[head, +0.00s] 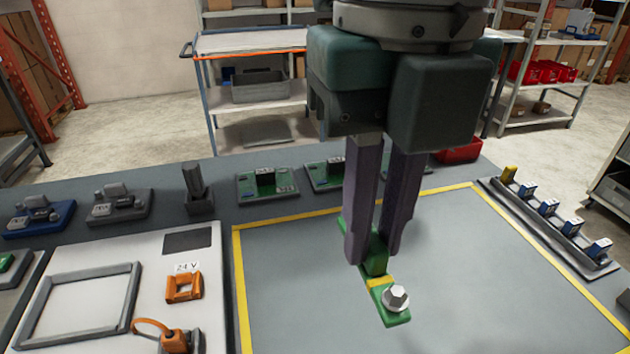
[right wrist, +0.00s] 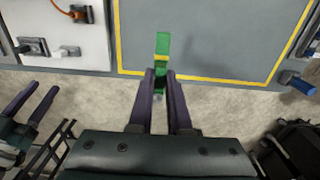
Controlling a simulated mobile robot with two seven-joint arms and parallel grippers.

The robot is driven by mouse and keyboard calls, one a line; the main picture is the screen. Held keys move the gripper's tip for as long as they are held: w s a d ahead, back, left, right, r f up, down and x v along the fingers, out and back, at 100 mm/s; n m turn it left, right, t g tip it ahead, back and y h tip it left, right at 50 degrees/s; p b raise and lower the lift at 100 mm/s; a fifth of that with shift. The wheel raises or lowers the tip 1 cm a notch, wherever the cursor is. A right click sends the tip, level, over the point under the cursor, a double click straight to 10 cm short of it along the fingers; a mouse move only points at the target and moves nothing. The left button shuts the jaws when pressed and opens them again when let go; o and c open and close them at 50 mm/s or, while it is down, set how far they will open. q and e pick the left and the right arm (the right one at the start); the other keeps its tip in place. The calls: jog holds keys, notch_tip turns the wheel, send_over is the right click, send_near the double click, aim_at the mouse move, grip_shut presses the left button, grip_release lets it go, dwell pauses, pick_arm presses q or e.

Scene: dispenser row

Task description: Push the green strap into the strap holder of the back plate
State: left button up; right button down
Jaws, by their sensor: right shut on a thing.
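The green strap (head: 375,268) has a yellow band and a pale hexagonal knob at its near end. My right gripper (head: 373,252) is shut on it, fingers pointing down, over the grey yellow-bordered area. In the right wrist view the strap (right wrist: 163,45) sticks out past the fingertips. A white plate (head: 215,270) with a grey frame, a dark rectangle and a "24 V" label lies at the left. I cannot tell whether it is the back plate, and no strap holder is clearly identifiable. My left gripper (right wrist: 32,98) shows at the left of the right wrist view, fingers apart and empty.
An orange clip (head: 183,288) and an orange cable part (head: 175,338) sit on the white plate. Green boards (head: 268,184) and a dark upright block (head: 198,190) line the back edge. A rail with blue modules (head: 548,208) stands at the right. The bordered area is otherwise clear.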

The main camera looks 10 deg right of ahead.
aim_at(373, 239)
jog(key=shift+r, duration=0.4)
jog(key=shift+r+p, duration=0.8)
jog(key=shift+p, duration=0.25)
jog(key=shift+r, duration=0.2)
jog(key=shift+p, duration=0.3)
notch_tip(373, 239, up, 3)
jog(key=p, duration=0.4)
dwell(0.4)
jog(key=shift+f, duration=0.1)
